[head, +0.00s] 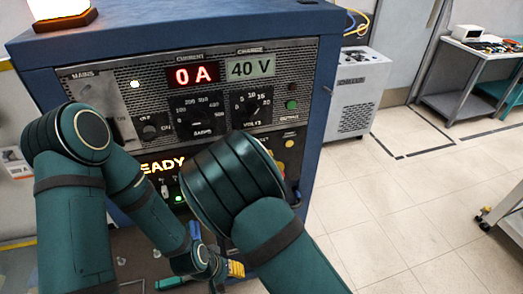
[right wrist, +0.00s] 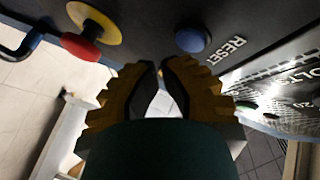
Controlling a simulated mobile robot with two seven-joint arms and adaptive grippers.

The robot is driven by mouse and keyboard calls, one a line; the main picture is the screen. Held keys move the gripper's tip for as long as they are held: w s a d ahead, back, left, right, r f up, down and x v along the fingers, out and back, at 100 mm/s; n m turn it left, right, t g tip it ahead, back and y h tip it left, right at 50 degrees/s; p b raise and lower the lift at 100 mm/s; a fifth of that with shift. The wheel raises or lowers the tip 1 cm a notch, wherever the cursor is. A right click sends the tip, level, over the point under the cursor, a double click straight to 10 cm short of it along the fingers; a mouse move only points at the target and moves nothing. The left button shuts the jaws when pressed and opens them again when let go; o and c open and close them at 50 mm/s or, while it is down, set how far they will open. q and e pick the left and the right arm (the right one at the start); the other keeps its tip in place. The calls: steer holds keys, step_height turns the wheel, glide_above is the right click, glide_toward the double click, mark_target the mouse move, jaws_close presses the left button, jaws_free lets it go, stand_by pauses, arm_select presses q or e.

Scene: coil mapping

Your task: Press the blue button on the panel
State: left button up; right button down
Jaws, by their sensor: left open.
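The blue button (right wrist: 193,40) is a round dome on the dark panel, beside the word RESET, in the right wrist view. In the head view I cannot make it out; my right arm covers part of the panel (head: 120,95). My right gripper (right wrist: 160,66) has yellow fingers with dark pads. Its tips are together with nothing seen between them, close to the blue button in the picture; contact cannot be told. It is hidden in the head view. My left gripper (head: 235,268) is low in front of the cabinet, open and partly hidden by my right arm.
A red emergency knob on a yellow disc (right wrist: 83,42) lies left of the blue button in the right wrist view. A green button (right wrist: 246,106) is to the right. A grey unit (head: 357,92) stands beside the blue cabinet. Floor on the right is mostly clear.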

arm_select(q)
steer(key=shift+f+b, duration=0.6)
steer(key=shift+b, duration=0.05)
arm_select(e)
steer(key=shift+s+d, duration=0.25)
steer(key=shift+s, duration=0.55)
steer(key=shift+s+d, duration=0.25)
steer(key=shift+s, duration=0.55)
steer(key=shift+s+d, duration=0.25)
steer(key=shift+s, duration=0.55)
